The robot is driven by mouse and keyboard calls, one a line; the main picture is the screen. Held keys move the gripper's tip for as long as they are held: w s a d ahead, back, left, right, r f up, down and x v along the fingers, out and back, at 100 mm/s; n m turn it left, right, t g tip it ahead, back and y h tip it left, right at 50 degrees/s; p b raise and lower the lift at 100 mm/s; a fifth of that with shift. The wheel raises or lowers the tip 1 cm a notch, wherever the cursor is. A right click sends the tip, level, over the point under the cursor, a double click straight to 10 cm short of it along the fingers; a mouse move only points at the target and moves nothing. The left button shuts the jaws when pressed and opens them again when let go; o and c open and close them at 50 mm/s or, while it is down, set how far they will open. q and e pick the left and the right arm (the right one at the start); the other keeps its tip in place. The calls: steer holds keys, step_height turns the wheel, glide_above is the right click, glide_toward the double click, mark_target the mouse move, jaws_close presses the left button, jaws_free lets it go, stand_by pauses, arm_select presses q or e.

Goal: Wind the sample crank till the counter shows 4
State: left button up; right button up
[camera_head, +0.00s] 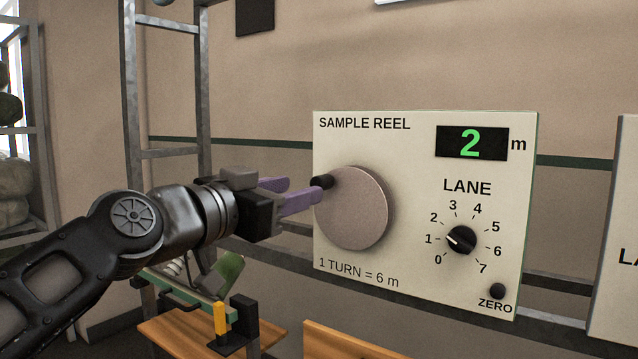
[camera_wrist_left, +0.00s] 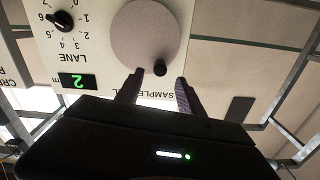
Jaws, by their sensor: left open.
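The sample crank is a round grey disc (camera_head: 355,210) on a cream panel (camera_head: 400,270) labelled SAMPLE REEL and "1 TURN = 6 m". Its black knob (camera_head: 322,182) sits at the disc's upper left edge. The counter (camera_head: 471,143) shows a green 2, followed by "m". My left gripper (camera_head: 302,192) is open, with its purple fingers either side of the knob or just short of it. In the left wrist view the knob (camera_wrist_left: 160,68) lies between and just beyond the open fingertips (camera_wrist_left: 160,76). My right gripper is not in view.
The panel also carries a LANE dial (camera_head: 461,240) pointing near 1 and a small black ZERO button (camera_head: 497,291). Another panel (camera_head: 615,240) stands at the right edge. Metal frame rails run behind, and wooden boards (camera_head: 350,340) lie below.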

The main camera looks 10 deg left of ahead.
mark_target(315, 184)
arm_select(q)
steer(key=p+x, duration=0.2)
steer(key=x, duration=0.4)
steer(key=shift+w+d, duration=0.1)
steer(key=shift+w+d+p, duration=0.15)
steer(key=shift+w+p, duration=0.15)
steer(key=shift+w, duration=0.2)
steer(key=shift+c, duration=0.2)
jaws_close()
stand_by(0.7)
